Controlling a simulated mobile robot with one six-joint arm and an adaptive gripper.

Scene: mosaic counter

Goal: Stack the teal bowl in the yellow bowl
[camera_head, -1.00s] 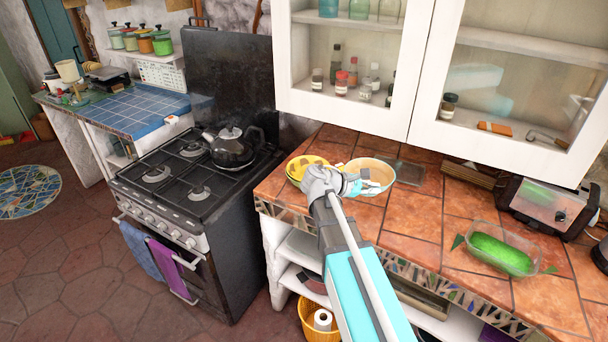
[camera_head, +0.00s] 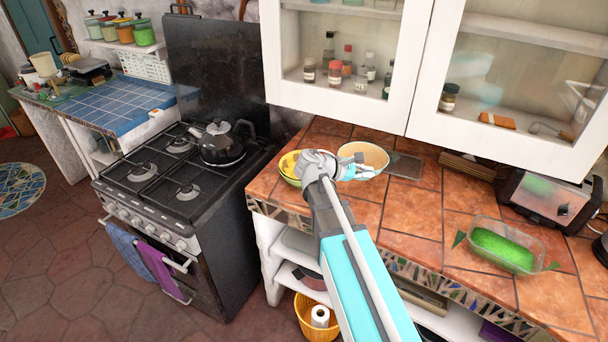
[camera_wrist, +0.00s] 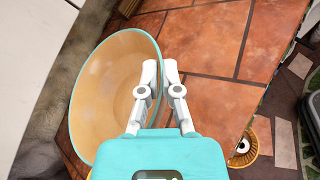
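The teal bowl (camera_head: 372,154) has a peach inside and a thin teal rim. It is at the back of the tiled counter, right of the yellow bowl (camera_head: 287,163). In the wrist view the teal bowl (camera_wrist: 106,92) fills the left side, with its open side facing the camera. My gripper (camera_wrist: 161,66) has one finger inside and one outside its right rim, pinching the wall. In the head view my gripper (camera_head: 352,166) hides part of both bowls. I cannot tell how far the teal bowl is off the counter.
A grey flat tray (camera_head: 405,166) lies right of the bowls. A clear tub with green contents (camera_head: 503,248) and a toaster (camera_head: 548,201) stand further right. The wall cabinet (camera_head: 400,122) hangs above the counter. The stove with a kettle (camera_head: 222,144) is left. The counter's middle is clear.

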